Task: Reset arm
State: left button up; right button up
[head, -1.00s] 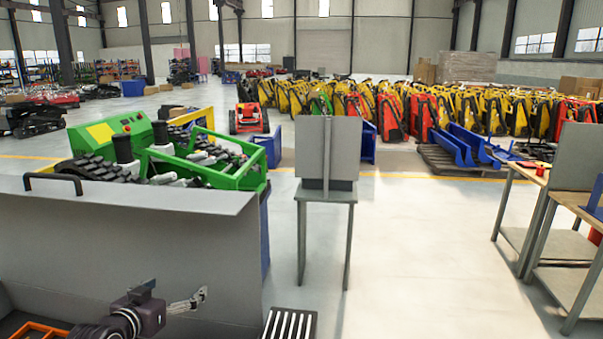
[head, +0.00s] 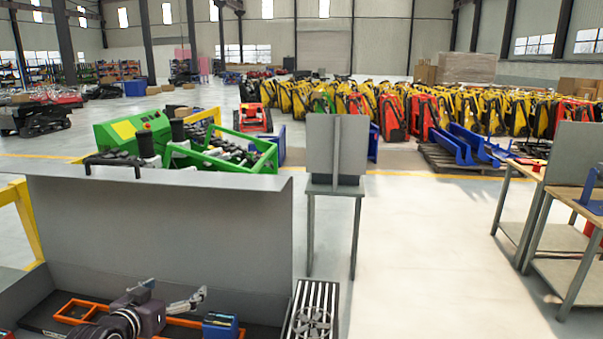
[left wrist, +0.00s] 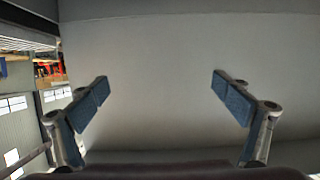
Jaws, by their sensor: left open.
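My left gripper (head: 188,302) shows low in the head view, in front of the tall grey panel (head: 165,225) of a workbench. In the left wrist view its two blue-padded fingers (left wrist: 165,100) are spread wide with nothing between them. A plain grey surface (left wrist: 160,60) fills most of that view behind the fingers. My right gripper is in neither view.
Beyond stand a green tracked carrier (head: 215,155) and a grey stand (head: 337,150). Clear floor (head: 430,250) lies to the right.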

pick_arm(q)
jog(key=s+d+f+m+g, duration=0.1)
jog(key=s+d+f+g, duration=0.25)
jog(key=s+f, duration=0.55)
jog(key=s+d+f+g, duration=0.2)
jog(key=s+d+f, duration=0.2)
jog(key=s+f, duration=0.5)
jog(key=s+d+f+g+y, duration=0.2)
jog(key=s+g, duration=0.3)
jog(key=s, duration=1.9)
notch_tip(320, 180, down, 32)
jog(key=s+f+g+b, duration=0.1)
jog(key=s+b, duration=0.2)
jog(key=b, duration=0.3)
jog(key=s+a+f+g+b, duration=0.1)
jog(key=s+f+b, duration=0.3)
jog(key=s+f, duration=1.2)
notch_tip(320, 180, down, 3)
jog(key=shift+a+r, duration=0.1)
jog(key=shift+a, duration=0.7)
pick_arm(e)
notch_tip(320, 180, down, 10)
